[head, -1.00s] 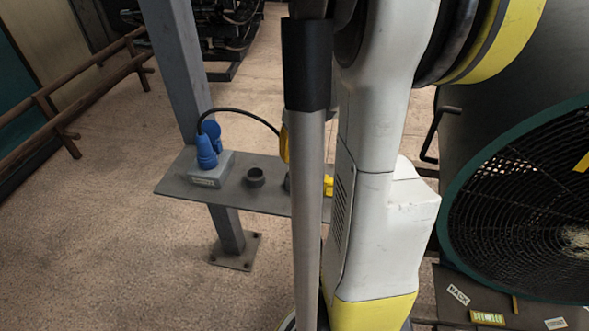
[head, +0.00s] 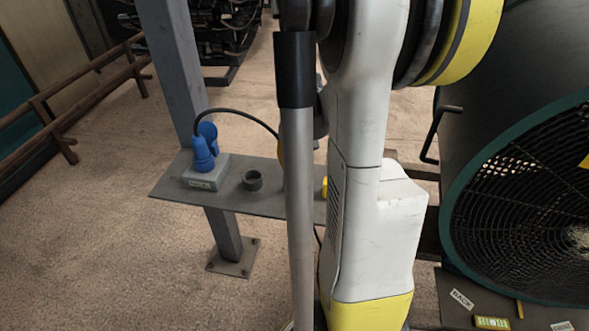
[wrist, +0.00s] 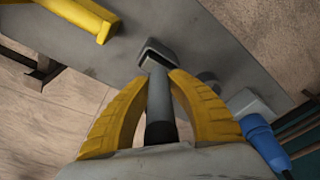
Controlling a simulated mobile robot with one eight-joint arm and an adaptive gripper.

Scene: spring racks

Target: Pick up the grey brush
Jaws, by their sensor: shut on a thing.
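In the wrist view, the yellow fingers of my gripper (wrist: 161,80) are closed on both sides of the grey brush (wrist: 159,98). The brush has a grey shaft, a dark lower part between the fingers and a wider grey head beyond the fingertips. The grey shelf (wrist: 225,50) lies behind it; I cannot tell how far the brush is above it. In the head view, my arm hides the brush and most of my gripper.
On the shelf (head: 175,192) stand a grey box (head: 208,180) with a blue plug (head: 203,155) and black cable, and a short dark ring (head: 252,180). A yellow object (wrist: 80,15) lies on it too. A grey post (head: 172,70) and large fan (head: 530,190) flank it.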

